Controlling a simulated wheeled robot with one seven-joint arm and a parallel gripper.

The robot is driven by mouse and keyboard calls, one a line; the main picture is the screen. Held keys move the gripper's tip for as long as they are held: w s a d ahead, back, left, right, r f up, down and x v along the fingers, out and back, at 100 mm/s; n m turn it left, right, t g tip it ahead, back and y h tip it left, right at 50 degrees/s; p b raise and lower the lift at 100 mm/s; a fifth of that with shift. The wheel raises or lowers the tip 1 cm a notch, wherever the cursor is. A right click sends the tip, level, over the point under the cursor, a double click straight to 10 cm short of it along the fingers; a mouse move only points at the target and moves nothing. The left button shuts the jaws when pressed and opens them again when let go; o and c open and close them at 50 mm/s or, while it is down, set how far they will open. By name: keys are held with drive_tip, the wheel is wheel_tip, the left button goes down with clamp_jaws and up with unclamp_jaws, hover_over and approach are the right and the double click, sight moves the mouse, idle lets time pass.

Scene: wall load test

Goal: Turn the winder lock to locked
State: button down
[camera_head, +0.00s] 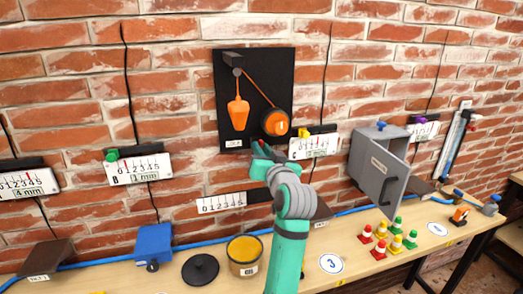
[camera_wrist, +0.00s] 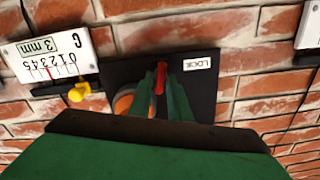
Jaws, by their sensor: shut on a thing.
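A black board (camera_head: 228,100) on the brick wall carries the winder, an orange drum (camera_head: 276,123) with a dark rim. An orange rope runs from it up over a small pulley (camera_head: 237,72) to a hanging orange weight (camera_head: 238,113). My gripper (camera_head: 262,148) is at the board's lower edge, below and left of the drum. In the wrist view my gripper (camera_wrist: 161,78) is shut on the red winder lock handle (camera_wrist: 160,80), beside a white LOCK label (camera_wrist: 198,63). The fingers hide part of the handle and drum. I cannot tell the lock's setting.
A gauge marked C with a yellow knob (camera_head: 303,133) is close right of the drum. An open grey cabinet (camera_head: 381,170) juts from the wall further right. The bench below holds a yellow-topped can (camera_head: 245,257), a black lid (camera_head: 200,270), a blue box (camera_head: 154,243) and several cones (camera_head: 381,249).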

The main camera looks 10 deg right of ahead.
drive_tip(key=shift+d+f+m, duration=0.15)
drive_tip(key=shift+m, duration=3.5)
drive_tip(key=shift+d+f+m, duration=0.1)
drive_tip(key=shift+f+m, duration=0.05)
drive_tip(key=shift+m, duration=3.5)
drive_tip(key=c, duration=1.8)
unclamp_jaws()
drive_tip(key=s, duration=1.1)
drive_tip(key=shift+d, duration=0.2)
